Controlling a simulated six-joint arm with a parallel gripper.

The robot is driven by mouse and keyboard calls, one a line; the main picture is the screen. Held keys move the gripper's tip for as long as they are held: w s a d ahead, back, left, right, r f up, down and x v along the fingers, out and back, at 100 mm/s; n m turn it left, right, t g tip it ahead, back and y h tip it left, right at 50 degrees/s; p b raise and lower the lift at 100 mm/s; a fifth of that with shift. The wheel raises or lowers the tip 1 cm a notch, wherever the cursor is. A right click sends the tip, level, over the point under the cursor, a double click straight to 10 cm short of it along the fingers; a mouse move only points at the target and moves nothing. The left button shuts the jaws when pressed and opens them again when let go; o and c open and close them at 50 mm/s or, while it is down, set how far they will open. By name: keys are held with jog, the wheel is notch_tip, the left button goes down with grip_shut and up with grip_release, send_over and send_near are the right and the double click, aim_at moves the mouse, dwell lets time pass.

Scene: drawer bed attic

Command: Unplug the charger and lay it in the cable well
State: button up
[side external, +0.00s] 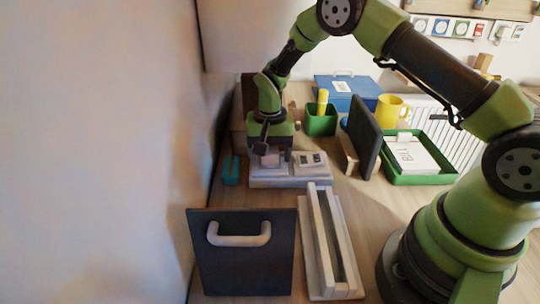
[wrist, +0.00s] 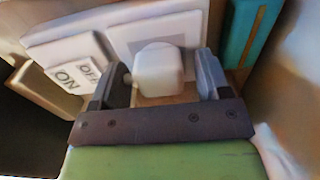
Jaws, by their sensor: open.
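The white charger (wrist: 158,70) is a small rounded block standing on a pale socket plate (wrist: 130,36) in the wrist view. My gripper (wrist: 162,84) is open, with one grey finger on each side of the charger. A narrow gap shows at the right finger; I cannot tell whether the left one touches. In the side view my gripper (side external: 270,156) points down over the pale socket block (side external: 290,180), and its fingers mostly hide the charger. A long pale trough with a narrow slot (side external: 313,240), apparently the cable well, lies in front of the block and is empty where visible.
An ON/OFF switch (wrist: 78,75) sits beside the charger. A teal object (side external: 231,170) lies left of the block. A dark panel with a handle (side external: 240,255) stands at the front left. A dark upright board (side external: 363,137) and green tray (side external: 420,179) stand right.

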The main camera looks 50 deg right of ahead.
aim_at(270, 150)
jog(key=c, duration=1.2)
jog(key=shift+r, duration=3.05)
